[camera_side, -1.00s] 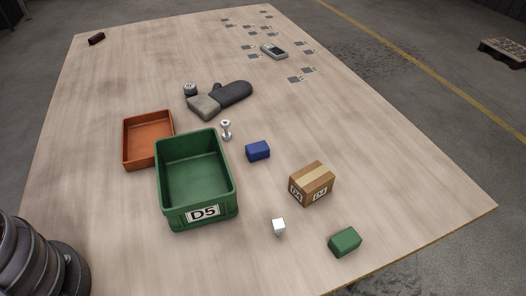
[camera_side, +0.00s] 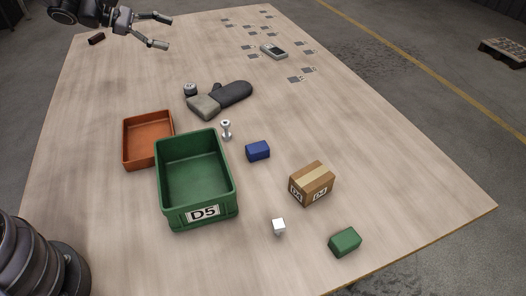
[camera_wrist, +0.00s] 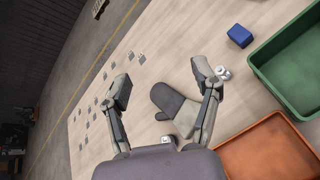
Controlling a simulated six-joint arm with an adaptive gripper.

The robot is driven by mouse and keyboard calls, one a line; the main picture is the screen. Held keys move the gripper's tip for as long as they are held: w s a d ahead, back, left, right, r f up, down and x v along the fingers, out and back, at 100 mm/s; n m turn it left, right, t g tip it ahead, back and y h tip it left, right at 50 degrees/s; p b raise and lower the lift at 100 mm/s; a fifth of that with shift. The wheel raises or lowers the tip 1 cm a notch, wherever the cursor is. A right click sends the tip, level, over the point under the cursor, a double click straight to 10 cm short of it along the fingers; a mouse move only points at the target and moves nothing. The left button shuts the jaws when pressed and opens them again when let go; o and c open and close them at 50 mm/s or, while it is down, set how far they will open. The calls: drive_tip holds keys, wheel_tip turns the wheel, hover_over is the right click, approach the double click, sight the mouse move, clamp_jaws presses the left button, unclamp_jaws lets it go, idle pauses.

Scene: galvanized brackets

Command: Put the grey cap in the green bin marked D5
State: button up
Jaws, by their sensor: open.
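The grey cap (camera_side: 190,89) is a small round piece standing on the table beside the cuff of a dark mitt. In the wrist view a small part of what looks like the cap (camera_wrist: 168,140) shows at the edge of my gripper's body, mostly hidden. The green bin (camera_side: 202,198) carries a white D5 label and looks empty. The bin also shows at the right of the wrist view (camera_wrist: 274,82). My gripper (camera_side: 162,31) is open and empty above the table's far left part, well apart from cap and bin. Its spread fingers show in the wrist view (camera_wrist: 161,80).
The mitt (camera_side: 232,93) lies against the cap's right side. An orange tray (camera_side: 126,152) touches or nearly touches the bin. A bolt-like piece (camera_side: 226,129), blue block (camera_side: 258,151), carton (camera_side: 312,184), white cube (camera_side: 279,226) and green block (camera_side: 345,242) stand rightward.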

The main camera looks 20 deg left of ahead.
drive_tip(key=w+a+f+n+t+y, duration=0.25)
drive_tip(key=w+a+f+n, duration=0.4)
drive_tip(key=f, duration=0.45)
drive_tip(key=n+t+y, duration=0.3)
drive_tip(key=n+y, duration=0.1)
drive_tip(key=n, duration=0.4)
approach(185, 89)
drive_tip(key=shift+g, duration=0.25)
drive_tip(key=x, duration=0.3)
drive_tip(key=r+x, duration=0.1)
drive_tip(key=x, duration=0.2)
drive_tip(key=shift+w, duration=0.35)
drive_tip(key=shift+f+x, duration=0.15)
drive_tip(key=shift+x, duration=1)
drive_tip(key=shift+f+x, duration=0.2)
drive_tip(key=shift+x, duration=0.95)
drive_tip(key=shift+w+d+f, duration=0.15)
drive_tip(key=shift+w+f, duration=0.1)
drive_tip(key=shift+w, duration=0.2)
drive_tip(key=c, duration=0.9)
drive_tip(key=shift+c, duration=0.5)
drive_tip(key=shift+r, duration=0.15)
